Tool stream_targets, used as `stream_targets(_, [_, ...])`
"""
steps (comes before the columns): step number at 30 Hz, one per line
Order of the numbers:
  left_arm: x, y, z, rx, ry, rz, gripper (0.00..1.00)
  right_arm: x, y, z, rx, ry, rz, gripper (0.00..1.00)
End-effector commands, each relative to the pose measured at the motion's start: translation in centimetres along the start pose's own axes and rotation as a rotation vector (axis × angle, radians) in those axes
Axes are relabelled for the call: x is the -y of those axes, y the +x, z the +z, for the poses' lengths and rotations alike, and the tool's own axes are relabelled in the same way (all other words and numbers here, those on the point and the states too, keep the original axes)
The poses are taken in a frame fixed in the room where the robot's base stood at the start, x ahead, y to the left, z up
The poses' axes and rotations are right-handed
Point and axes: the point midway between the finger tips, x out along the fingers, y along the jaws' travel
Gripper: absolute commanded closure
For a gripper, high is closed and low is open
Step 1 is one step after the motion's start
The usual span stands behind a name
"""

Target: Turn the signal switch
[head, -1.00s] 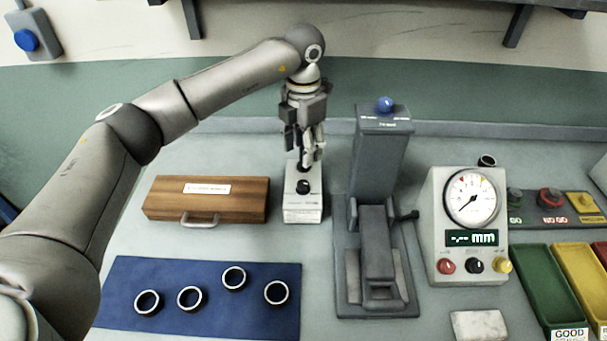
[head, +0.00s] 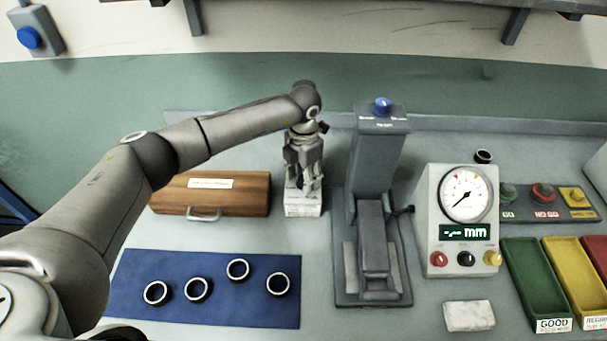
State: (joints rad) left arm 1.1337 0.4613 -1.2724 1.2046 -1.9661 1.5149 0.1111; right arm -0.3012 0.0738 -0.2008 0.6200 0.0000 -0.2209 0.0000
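A small pale box (head: 303,207) stands on the bench between the wooden case and the grey press. I take it for the signal switch, but its label is too small to read. My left gripper (head: 304,186) points straight down over the top of this box. Its fingers are at the black knob on top and mostly hide it. A dark bit shows between the fingers, but I cannot tell whether they touch or grip it. My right gripper is not in view.
A wooden case (head: 235,192) stands close on the left and a grey press (head: 372,210) on the right. A blue mat (head: 215,312) with several rings lies in front. A dial gauge (head: 458,220), button panel (head: 560,215), green tray (head: 535,285) and yellow tray (head: 577,275) are further right.

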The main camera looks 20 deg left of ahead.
Motion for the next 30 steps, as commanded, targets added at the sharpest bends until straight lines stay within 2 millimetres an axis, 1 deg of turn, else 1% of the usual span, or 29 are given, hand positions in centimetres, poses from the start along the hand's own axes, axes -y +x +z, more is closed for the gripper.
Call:
stream_targets(1, [0.0,0.0,0.0,0.0,0.0,0.0,0.6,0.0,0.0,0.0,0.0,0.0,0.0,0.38])
stream_targets(2, [0.0,0.0,0.0,0.0,0.0,0.0,0.64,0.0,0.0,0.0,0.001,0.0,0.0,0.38])
stream_targets(10, [0.0,-0.1,0.0,0.0,0.0,0.0,0.98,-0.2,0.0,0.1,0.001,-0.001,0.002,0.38])
stream_targets(16, [0.0,0.0,0.0,0.001,0.011,0.0,0.99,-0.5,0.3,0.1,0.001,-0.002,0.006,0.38])
stream_targets(20, [0.0,0.1,0.0,0.001,0.046,0.0,0.99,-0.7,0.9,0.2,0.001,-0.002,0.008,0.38])
stream_targets(26, [-0.1,0.4,0.1,0.002,0.16,0.002,0.99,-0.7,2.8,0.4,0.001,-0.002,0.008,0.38])
stream_targets(30, [-0.1,0.5,0.1,0.001,0.28,0.003,0.99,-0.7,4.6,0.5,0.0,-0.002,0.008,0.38])
